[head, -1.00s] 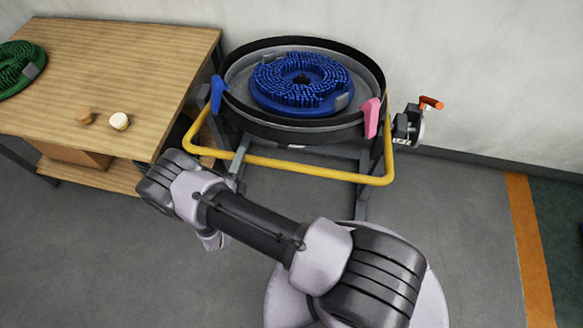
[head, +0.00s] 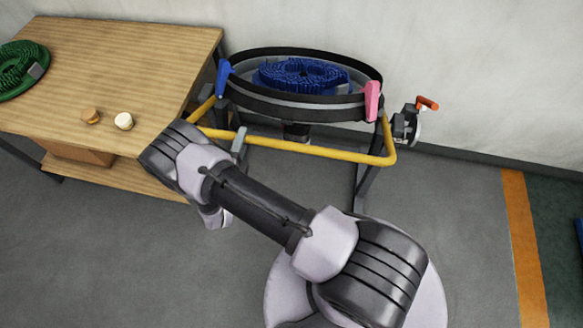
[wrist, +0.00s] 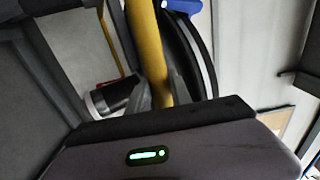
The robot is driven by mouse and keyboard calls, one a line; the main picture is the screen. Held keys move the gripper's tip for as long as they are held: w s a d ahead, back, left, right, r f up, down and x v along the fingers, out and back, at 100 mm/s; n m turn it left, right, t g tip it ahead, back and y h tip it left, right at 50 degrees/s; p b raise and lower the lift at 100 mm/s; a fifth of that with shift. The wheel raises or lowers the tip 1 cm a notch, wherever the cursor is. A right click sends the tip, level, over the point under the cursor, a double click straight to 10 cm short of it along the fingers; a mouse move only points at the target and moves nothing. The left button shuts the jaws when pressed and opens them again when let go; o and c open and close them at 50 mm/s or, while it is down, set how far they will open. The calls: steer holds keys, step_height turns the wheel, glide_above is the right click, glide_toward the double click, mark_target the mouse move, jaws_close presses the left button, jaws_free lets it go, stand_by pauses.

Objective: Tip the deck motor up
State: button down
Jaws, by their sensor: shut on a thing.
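The deck (head: 290,104) is a round black-rimmed ring on a stand, its front tipped upward, with a blue brush (head: 303,76) inside. A yellow bar handle (head: 310,150) runs across its front; it also shows in the wrist view (wrist: 148,50). My gripper (head: 240,142) is shut on the left part of the bar; in the wrist view its grey fingers (wrist: 160,97) close around the bar. A dark motor cylinder (head: 297,131) hangs under the deck; a dark cylinder with a pale ring (wrist: 112,98) shows in the wrist view. My wrist hides part of the bar's left end.
A blue latch (head: 222,78) and a pink latch (head: 372,100) sit on the rim. A wooden table (head: 120,70) stands left, with a green brush (head: 18,68). An orange-handled device (head: 408,122) is right of the deck. Grey floor (head: 450,220) is clear at right.

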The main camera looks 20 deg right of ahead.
mark_target(249, 86)
steer(key=w+d+r+p, duration=0.2)
steer(key=w+r, duration=0.1)
steer(key=r, duration=0.2)
steer(key=shift+w+d+r, duration=0.3)
steer(key=shift+r, duration=0.05)
steer(key=w+d+r, duration=0.1)
steer(key=w+r, duration=0.1)
steer(key=w+d+r+p, duration=0.1)
steer(key=w+d+r, duration=0.1)
steer(key=shift+r, duration=0.1)
steer(key=shift+w+d+r, duration=0.15)
steer(key=shift+w+r, duration=0.05)
steer(key=shift+w, duration=0.1)
steer(key=w+d+r, duration=0.3)
steer(key=w, duration=0.2)
steer(key=shift+d+b, duration=0.4)
steer(key=shift+b, duration=0.05)
steer(key=shift+w+r, duration=0.1)
steer(key=r+b+x, duration=0.1)
steer(key=b+x, duration=0.2)
steer(key=x, duration=0.4)
steer(key=shift+r, duration=0.35)
